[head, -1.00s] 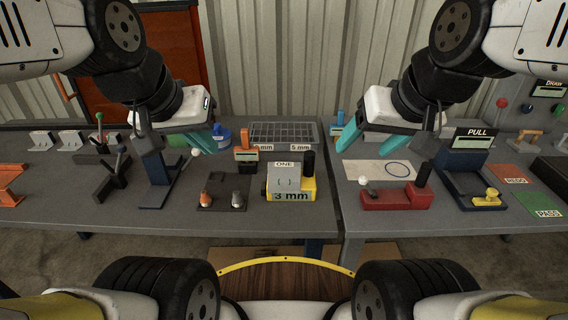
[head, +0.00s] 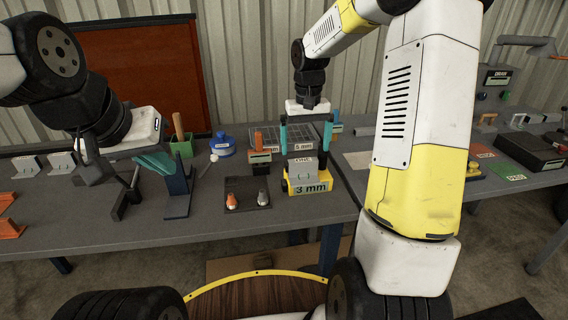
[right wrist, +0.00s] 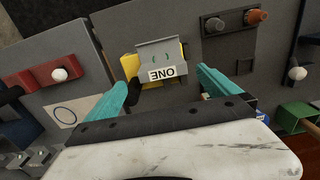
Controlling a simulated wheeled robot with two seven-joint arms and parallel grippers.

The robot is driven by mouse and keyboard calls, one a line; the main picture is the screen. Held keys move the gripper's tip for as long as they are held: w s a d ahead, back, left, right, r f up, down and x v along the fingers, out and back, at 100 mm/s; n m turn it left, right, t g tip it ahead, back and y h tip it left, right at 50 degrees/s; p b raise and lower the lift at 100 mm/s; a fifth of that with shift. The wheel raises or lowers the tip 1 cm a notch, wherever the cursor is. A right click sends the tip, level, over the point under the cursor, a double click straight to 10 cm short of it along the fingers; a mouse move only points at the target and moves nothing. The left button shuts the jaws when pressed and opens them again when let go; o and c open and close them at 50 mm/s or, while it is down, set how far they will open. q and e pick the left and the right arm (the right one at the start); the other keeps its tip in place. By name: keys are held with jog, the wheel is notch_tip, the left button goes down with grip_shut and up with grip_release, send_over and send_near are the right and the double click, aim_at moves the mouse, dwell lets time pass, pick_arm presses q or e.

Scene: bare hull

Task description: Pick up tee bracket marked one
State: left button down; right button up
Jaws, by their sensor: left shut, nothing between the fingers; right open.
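The tee bracket marked ONE (head: 304,167) is a grey piece on the yellow block labelled 3 mm (head: 311,186). It also shows in the right wrist view (right wrist: 160,57), its ONE label upside down. My right gripper (head: 305,150) is open above and behind the bracket in the head view, with one teal finger toward each side. In the right wrist view the bracket lies ahead, between the directions of the two fingertips (right wrist: 163,82), and looks apart from them. My left gripper (head: 157,162) is shut and empty, near a blue stand at the left.
A dark tray with two small fittings (head: 247,195) is left of the yellow block. An orange upright piece (head: 259,153) stands close behind it, and a grey grid bin (head: 268,136) farther back. The blue stand (head: 177,190) is at left. Bare table lies in front.

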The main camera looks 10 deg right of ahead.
aim_at(303, 160)
jog(key=shift+w+a+f, duration=0.1)
jog(key=shift+a+f, duration=0.05)
jog(key=shift+f, duration=0.6)
notch_tip(303, 160, down, 7)
jog(key=shift+r, duration=0.1)
jog(key=c, duration=1.3)
jog(key=shift+c, duration=0.2)
jog(key=shift+r, duration=0.1)
